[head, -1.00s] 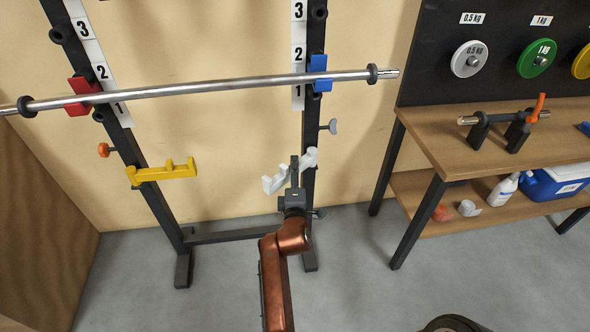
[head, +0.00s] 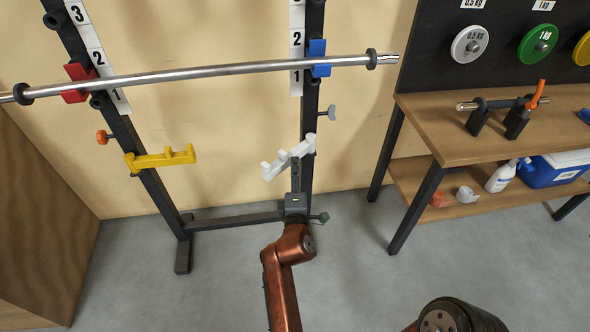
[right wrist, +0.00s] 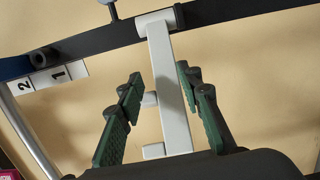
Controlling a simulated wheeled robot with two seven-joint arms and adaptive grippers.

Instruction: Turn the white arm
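The white arm (head: 289,157) is a safety arm with upright prongs on the rack's right post, below the barbell. It points left and toward me. My right gripper (head: 295,182) is just below and in front of it in the head view. In the right wrist view the white arm (right wrist: 168,90) runs between the two green-padded fingers of my right gripper (right wrist: 163,100). Gaps show on both sides, so the fingers are open around or in line with it; contact is not seen. The gripper partly hides the right post. My left gripper is not in view.
A barbell (head: 200,76) rests across the rack on red (head: 78,82) and blue (head: 319,58) holders. A yellow arm (head: 160,158) sits on the left post. A wooden bench (head: 440,133) with several items stands at right. The floor between is clear.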

